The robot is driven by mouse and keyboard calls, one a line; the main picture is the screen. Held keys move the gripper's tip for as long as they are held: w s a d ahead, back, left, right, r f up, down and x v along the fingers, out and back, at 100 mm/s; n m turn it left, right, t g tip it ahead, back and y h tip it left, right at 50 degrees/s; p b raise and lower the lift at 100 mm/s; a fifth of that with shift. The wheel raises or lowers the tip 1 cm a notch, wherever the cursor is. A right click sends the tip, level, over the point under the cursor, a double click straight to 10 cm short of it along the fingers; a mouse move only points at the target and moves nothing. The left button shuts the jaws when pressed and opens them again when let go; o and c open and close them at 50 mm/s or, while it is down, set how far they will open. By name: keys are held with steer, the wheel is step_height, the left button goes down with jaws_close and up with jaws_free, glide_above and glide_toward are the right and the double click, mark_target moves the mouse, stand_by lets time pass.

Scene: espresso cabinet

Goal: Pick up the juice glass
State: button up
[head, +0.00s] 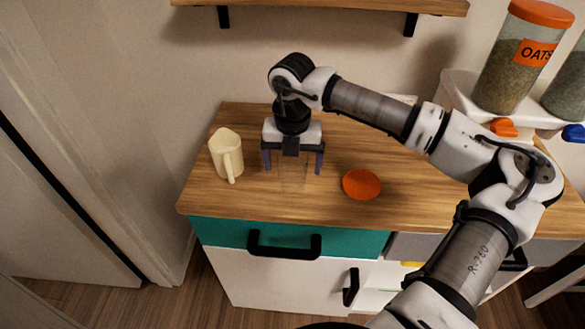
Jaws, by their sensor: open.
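The juice glass (293,180) is clear and only faintly visible. It stands on the wooden counter top, below and between the fingers of my gripper. My gripper (293,168) points down with its two bluish fingers spread apart, one on each side of the glass in the picture. I cannot tell how far down the glass the fingertips reach, or whether they touch it. The gripper body hides the area behind the glass.
A cream jug (226,154) stands close to the left of my gripper. An orange round object (361,184) lies to the right. An oats jar (515,60) stands on a white dispenser stand at the right. A wooden shelf (320,4) hangs above. The counter front (240,206) is clear.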

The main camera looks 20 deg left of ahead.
steer(key=shift+f, duration=0.2)
steer(key=c, duration=1.2)
steer(key=shift+r, duration=0.1)
